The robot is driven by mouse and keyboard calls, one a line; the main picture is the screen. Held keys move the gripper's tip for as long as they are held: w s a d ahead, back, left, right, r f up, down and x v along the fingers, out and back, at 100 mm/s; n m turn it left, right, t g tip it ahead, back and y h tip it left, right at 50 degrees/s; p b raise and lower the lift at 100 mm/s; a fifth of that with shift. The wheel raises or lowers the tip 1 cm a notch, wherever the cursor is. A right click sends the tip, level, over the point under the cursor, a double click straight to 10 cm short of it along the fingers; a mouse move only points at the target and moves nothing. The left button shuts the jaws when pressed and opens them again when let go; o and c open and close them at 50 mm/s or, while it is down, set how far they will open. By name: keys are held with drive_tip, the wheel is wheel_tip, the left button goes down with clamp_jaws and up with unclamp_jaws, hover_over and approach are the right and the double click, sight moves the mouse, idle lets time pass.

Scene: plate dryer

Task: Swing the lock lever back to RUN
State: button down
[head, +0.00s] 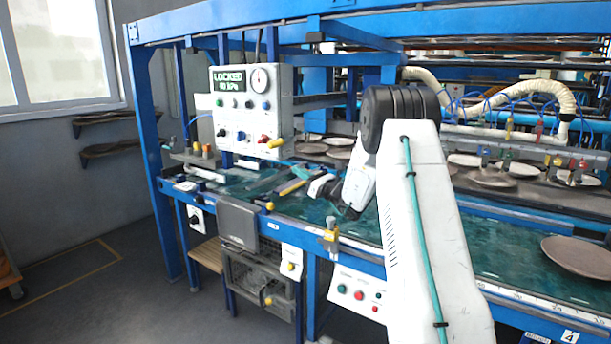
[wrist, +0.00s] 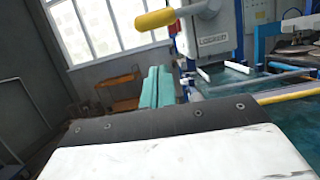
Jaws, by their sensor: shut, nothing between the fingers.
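The lock lever shows as a yellow grip (head: 275,143) at the lower right of the white control box (head: 240,105) in the head view. Its display reads LOCKED. In the head view my gripper (head: 318,187) is over the green belt, right of and lower than the lever. Its fingertips are hard to make out there.
The blue machine frame (head: 155,150) surrounds the control box. A yellow bar (head: 291,187) lies near my gripper by the belt edge. Several brown plates (head: 575,256) rest on the belt and racks to the right. Open floor lies at the left.

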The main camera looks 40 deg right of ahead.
sight(281, 141)
drive_tip(key=w+a+r, duration=0.2)
drive_tip(key=w+r, duration=0.3)
drive_tip(key=w, duration=0.1)
drive_tip(key=shift+w, duration=0.15)
drive_tip(key=shift+r, duration=0.25)
